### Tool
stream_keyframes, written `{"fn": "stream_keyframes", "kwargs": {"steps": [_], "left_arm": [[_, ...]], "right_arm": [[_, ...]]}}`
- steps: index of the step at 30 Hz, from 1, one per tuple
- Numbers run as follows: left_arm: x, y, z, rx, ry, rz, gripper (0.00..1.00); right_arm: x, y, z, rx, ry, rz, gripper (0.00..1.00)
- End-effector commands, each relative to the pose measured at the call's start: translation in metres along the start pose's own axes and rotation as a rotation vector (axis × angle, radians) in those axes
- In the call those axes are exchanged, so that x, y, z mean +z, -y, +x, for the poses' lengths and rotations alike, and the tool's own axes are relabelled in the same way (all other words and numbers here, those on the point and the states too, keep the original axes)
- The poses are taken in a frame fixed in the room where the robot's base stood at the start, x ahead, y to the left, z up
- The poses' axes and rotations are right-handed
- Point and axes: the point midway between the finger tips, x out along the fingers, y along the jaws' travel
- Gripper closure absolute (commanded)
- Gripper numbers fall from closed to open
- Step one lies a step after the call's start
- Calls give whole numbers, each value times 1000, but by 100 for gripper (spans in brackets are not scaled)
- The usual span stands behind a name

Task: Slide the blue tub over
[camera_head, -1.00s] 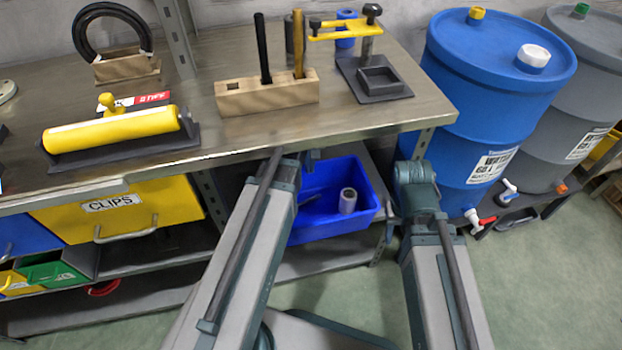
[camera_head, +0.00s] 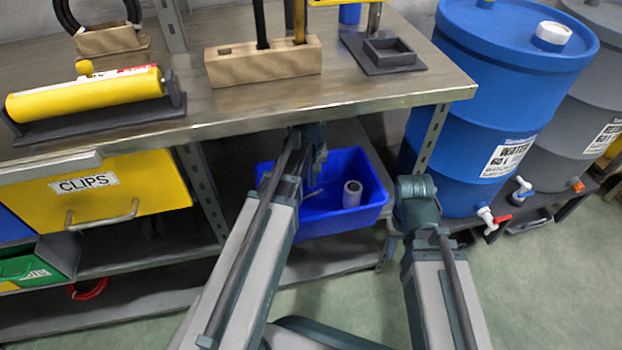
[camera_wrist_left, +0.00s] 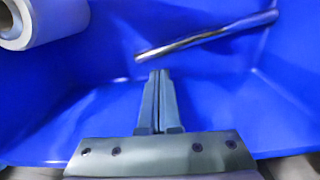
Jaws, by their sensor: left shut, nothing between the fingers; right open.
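The blue tub (camera_head: 345,222) sits on the lower shelf under the bench, partly hidden behind my left arm. It holds a white roll (camera_head: 351,194) and a thin metal rod. In the left wrist view the tub (camera_wrist_left: 225,95) fills most of the picture, with the roll (camera_wrist_left: 40,18) at top left and the rod (camera_wrist_left: 205,37) across the top. My left gripper (camera_wrist_left: 160,76) is shut and empty, pointing into the tub; whether it touches the tub is unclear. My right arm stands to the right of the tub, its gripper out of view.
The bench top (camera_head: 260,112) overhangs the tub. A steel bench leg (camera_head: 432,140) and a blue barrel (camera_head: 500,100) stand to the right. A yellow CLIPS bin (camera_head: 110,200) is at left. Green floor (camera_head: 550,290) is clear at lower right.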

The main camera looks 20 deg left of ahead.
Motion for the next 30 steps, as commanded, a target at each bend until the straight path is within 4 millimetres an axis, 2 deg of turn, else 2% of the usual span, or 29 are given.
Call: {"fn": "stream_keyframes", "kwargs": {"steps": [14, 17, 25, 27, 30], "left_arm": [[-4, 0, 3, 0, 0, -1, 100], [-18, -1, 3, 0, 0, -2, 100], [-83, -2, 3, 0, -1, -2, 100], [-93, -1, 3, 0, -1, -2, 100], [-96, 0, 3, 0, -1, -1, 100]], "right_arm": [[0, 0, 3, -1, 0, -1, 51], [0, 0, 3, -1, 0, -1, 51], [0, 0, 3, -1, 0, -1, 51], [0, 0, 3, -1, 0, -1, 51], [0, 0, 3, -1, 0, -1, 51]]}}
